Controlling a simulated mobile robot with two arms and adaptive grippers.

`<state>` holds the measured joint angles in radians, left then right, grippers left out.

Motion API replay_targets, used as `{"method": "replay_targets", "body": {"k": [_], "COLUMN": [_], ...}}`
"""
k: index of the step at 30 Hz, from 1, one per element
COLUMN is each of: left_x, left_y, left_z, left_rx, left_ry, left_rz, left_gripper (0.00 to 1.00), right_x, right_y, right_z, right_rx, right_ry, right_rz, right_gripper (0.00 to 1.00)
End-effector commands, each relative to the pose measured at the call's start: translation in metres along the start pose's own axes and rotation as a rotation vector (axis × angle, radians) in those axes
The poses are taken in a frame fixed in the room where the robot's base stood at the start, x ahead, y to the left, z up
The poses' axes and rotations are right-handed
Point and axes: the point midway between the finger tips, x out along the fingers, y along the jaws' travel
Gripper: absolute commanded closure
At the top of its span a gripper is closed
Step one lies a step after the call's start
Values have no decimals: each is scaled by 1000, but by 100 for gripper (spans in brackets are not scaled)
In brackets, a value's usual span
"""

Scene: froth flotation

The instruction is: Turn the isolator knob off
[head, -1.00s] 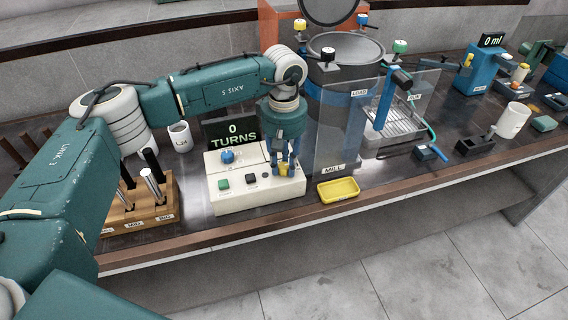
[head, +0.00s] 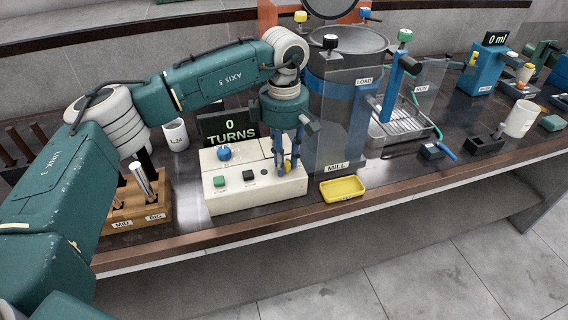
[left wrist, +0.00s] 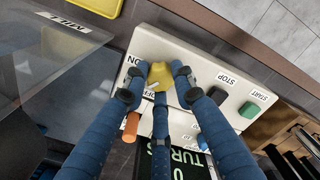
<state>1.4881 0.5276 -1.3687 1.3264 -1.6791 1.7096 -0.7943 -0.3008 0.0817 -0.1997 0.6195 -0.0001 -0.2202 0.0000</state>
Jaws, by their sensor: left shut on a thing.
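The isolator knob (left wrist: 160,76) is yellow and sits on the cream control box (left wrist: 208,72) in the left wrist view, between printed ON and OFF labels. In the head view the knob (head: 287,165) is a small yellow patch mostly hidden by the fingers. My left gripper (head: 284,168) points down over the right end of the control box (head: 232,202). In the left wrist view its blue fingers (left wrist: 160,83) are closed around the knob. The OFF label is partly covered by a finger. My right gripper is not in view.
The box carries a green START button (left wrist: 249,109), a black STOP button (left wrist: 217,95) and a blue dial (head: 224,153). The MILL drum (head: 338,125) with a clear guard stands close right. A yellow tray (head: 342,189) and a wooden tool block (head: 160,205) flank the box.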

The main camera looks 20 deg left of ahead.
Motion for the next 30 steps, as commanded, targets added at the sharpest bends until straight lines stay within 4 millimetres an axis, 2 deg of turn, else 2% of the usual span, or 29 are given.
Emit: {"method": "replay_targets", "body": {"k": [15,30], "left_x": [-3,-4], "left_y": [2,3], "left_z": [0,0], "left_rx": [-424,-572], "left_ry": [-4,-5], "left_rz": [9,10], "left_gripper": [100,100], "right_x": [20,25], "right_y": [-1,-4], "right_z": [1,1], "right_rx": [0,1], "right_ry": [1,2], "right_rz": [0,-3], "right_gripper": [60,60]}}
